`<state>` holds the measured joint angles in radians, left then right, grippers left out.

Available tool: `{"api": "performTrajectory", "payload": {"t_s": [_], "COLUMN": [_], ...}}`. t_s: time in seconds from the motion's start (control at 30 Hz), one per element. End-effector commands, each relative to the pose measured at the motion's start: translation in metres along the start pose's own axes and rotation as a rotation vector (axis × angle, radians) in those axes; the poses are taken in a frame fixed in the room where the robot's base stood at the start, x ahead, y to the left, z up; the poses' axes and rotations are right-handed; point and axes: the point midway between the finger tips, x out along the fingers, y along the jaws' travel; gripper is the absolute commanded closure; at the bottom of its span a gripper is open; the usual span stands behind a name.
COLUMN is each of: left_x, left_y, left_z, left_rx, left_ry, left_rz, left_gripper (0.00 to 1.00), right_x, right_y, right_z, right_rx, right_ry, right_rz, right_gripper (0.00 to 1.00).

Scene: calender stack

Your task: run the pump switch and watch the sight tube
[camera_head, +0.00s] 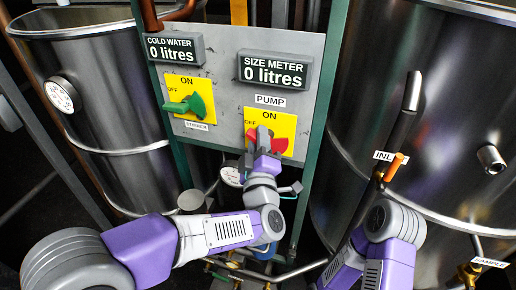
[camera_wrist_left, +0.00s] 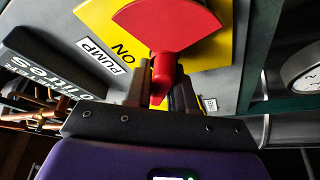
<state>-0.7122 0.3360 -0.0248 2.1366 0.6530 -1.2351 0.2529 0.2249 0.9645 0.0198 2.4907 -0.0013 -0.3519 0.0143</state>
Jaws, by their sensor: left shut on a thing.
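The pump switch has a red fan-shaped handle (camera_head: 281,145) on a yellow plate (camera_head: 286,121) marked ON and OFF, under the PUMP label. My left gripper (camera_head: 262,142) is shut on this handle and hides part of it. In the left wrist view, the red handle (camera_wrist_left: 165,25) narrows to a grip between the two dark fingers (camera_wrist_left: 160,92). I cannot tell which mark it points to. The size meter (camera_head: 274,71) above reads 0 litres. I cannot make out a sight tube. My right arm shows at the lower right; its gripper is not visible.
A green stirrer switch (camera_head: 187,104) sits left of the pump switch, below a cold water display (camera_head: 174,49) reading 0 litres. Steel vessels stand on the left (camera_head: 110,110) and right (camera_head: 350,110). An orange handle (camera_head: 394,167) is near the inlet label. Pipes and valves crowd the lower area.

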Motion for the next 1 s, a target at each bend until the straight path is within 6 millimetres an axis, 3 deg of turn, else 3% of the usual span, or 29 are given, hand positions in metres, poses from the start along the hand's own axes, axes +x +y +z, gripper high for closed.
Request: {"api": "performTrajectory", "payload": {"t_s": [0.5, 1.0], "left_x": [-0.001, -0.003], "left_y": [0.004, 0.01], "left_z": [0.003, 0.006], "left_rx": [0.452, 0.803], "left_ry": [0.001, -0.002], "left_rz": [0.187, 0.331], "left_gripper": [1.0, 1.0], "right_x": [0.042, 0.065], "right_y": [0.016, 0.024], "right_z": [-0.002, -0.003], "right_rx": [0.0, 0.0], "right_ry": [0.0, 0.0], "right_rz": [0.0, 0.0], "right_gripper": [0.57, 0.57]}}
